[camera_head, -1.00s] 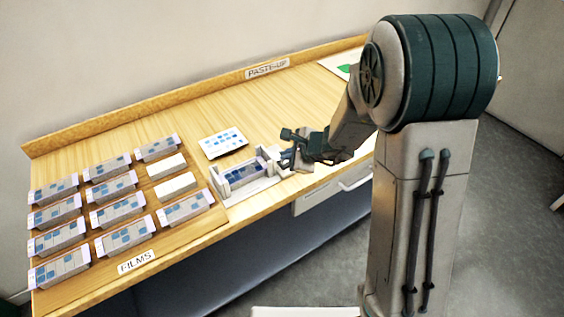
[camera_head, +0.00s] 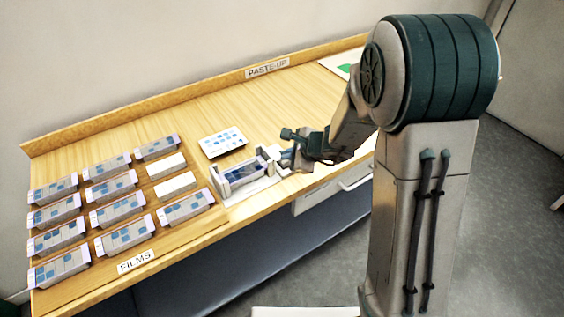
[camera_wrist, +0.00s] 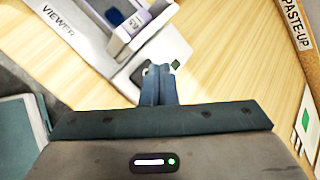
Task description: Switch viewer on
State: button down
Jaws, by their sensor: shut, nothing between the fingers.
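The viewer (camera_head: 225,192) is a pale box on the table near the front edge. It shows at the top of the wrist view, its base (camera_wrist: 84,38) marked VIEWER. The head view shows my gripper (camera_head: 287,158) at the viewer's right end.
Several film holders (camera_head: 120,208) stand in rows at the left by the FILMS label (camera_head: 136,262). Two white blocks (camera_head: 170,175) and a card with blue squares (camera_head: 223,142) lie nearby. The PASTE-UP label (camera_head: 267,68) is at the back. The table between is clear.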

aim_at(288, 164)
jog(key=shift+f+b, duration=0.4)
jog(key=shift+b, duration=0.05)
jog(key=shift+f+b, duration=0.2)
jog(key=shift+b, duration=0.1)
dwell(0.4)
jog(key=shift+r, duration=0.15)
jog(key=shift+r+p, duration=0.4)
jog(key=shift+r, duration=0.15)
notch_tip(288, 164, up, 6)
jog(key=p, duration=0.4)
